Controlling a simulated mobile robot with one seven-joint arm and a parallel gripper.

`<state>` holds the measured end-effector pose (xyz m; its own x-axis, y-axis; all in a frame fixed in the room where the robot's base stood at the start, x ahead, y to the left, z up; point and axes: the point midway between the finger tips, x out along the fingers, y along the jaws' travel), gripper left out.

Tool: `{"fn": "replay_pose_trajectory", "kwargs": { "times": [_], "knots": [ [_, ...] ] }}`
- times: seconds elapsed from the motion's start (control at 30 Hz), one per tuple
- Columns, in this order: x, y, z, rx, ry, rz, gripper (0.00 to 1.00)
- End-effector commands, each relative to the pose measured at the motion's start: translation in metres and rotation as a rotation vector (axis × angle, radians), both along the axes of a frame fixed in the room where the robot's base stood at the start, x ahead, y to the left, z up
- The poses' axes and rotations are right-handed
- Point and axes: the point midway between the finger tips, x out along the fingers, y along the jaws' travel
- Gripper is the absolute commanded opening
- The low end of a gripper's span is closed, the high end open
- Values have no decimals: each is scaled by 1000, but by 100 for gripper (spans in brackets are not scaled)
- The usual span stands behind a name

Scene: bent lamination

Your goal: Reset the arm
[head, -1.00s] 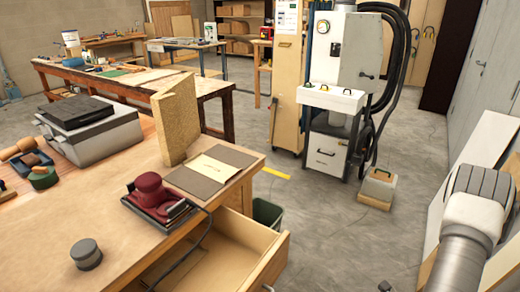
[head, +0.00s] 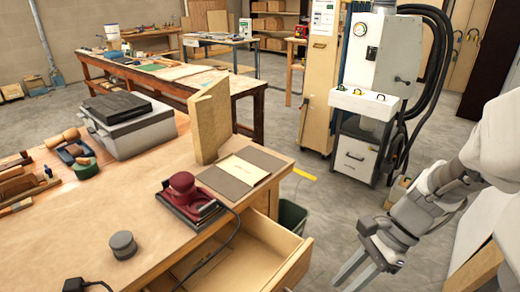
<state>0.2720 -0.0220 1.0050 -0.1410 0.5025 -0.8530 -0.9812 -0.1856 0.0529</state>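My gripper (head: 352,272) hangs at the lower right of the head view, over the concrete floor and right of the open drawer. Its two grey fingers point down and to the left. A narrow gap seems to show between them, but I cannot tell how far apart they are. Nothing shows between the fingers. My arm comes in from the right edge.
The workbench (head: 130,200) fills the left, bearing a red sander (head: 183,190), a grey puck (head: 122,244), a bent wooden panel (head: 209,125) and a grey case (head: 133,128). Its drawer (head: 262,262) stands open.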

Motion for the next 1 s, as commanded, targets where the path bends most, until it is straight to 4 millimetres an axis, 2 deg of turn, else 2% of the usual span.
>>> {"fn": "replay_pose_trajectory", "kwargs": {
  "times": [0.03, 0.6, 0.8, 1.0],
  "knots": [
    [-2, 3, 15, -41, -73, 87, 27],
    [-18, 19, 132, -520, -751, 1026, 27],
    [-24, 22, 157, -644, -872, 1226, 27],
    [-26, 22, 162, -679, -899, 1282, 27]
  ]
}}
